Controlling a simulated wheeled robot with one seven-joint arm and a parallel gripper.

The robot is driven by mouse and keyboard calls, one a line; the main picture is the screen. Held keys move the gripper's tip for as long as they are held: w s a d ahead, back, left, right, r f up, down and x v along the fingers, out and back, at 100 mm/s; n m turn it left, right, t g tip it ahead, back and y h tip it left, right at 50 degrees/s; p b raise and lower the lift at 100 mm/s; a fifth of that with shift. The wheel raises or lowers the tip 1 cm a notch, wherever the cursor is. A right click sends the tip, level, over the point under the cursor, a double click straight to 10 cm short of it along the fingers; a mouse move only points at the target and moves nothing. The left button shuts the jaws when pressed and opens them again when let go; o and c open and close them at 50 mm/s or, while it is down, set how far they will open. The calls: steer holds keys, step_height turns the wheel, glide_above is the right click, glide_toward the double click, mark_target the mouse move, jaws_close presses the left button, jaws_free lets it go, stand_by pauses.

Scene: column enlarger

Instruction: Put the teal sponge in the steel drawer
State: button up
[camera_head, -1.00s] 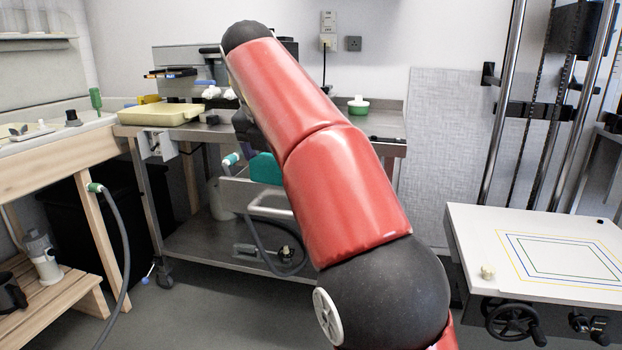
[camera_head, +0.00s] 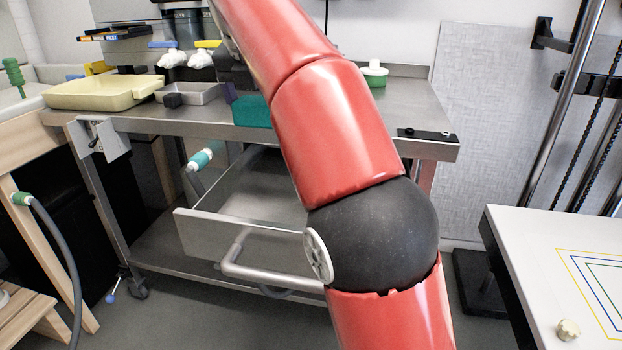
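The teal sponge (camera_head: 252,112) is a block at the left of my red arm, seen against the front edge of the steel table. Its right side is partly hidden by the arm. The dark end of my arm (camera_head: 236,72) is just above it. My gripper's fingers are hidden, but the sponge keeps its place under my wrist as it moves, so the gripper is shut on it. The steel drawer (camera_head: 235,233) is pulled out below the tabletop, with a bar handle in front. Its visible inside is empty; its right part is hidden behind my arm.
On the steel table (camera_head: 345,115) stand a cream tray (camera_head: 103,92), a small metal tray (camera_head: 197,93) and a green-and-white thing (camera_head: 374,75). A teal-ended hose (camera_head: 200,160) is left of the drawer.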

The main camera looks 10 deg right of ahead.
step_height(320, 180, down, 20)
steer(key=b, duration=0.9)
steer(key=shift+w, duration=0.15)
steer(key=shift+f, duration=0.1)
steer(key=o, duration=0.7)
steer(key=p+v, duration=0.3)
steer(key=v, duration=0.9)
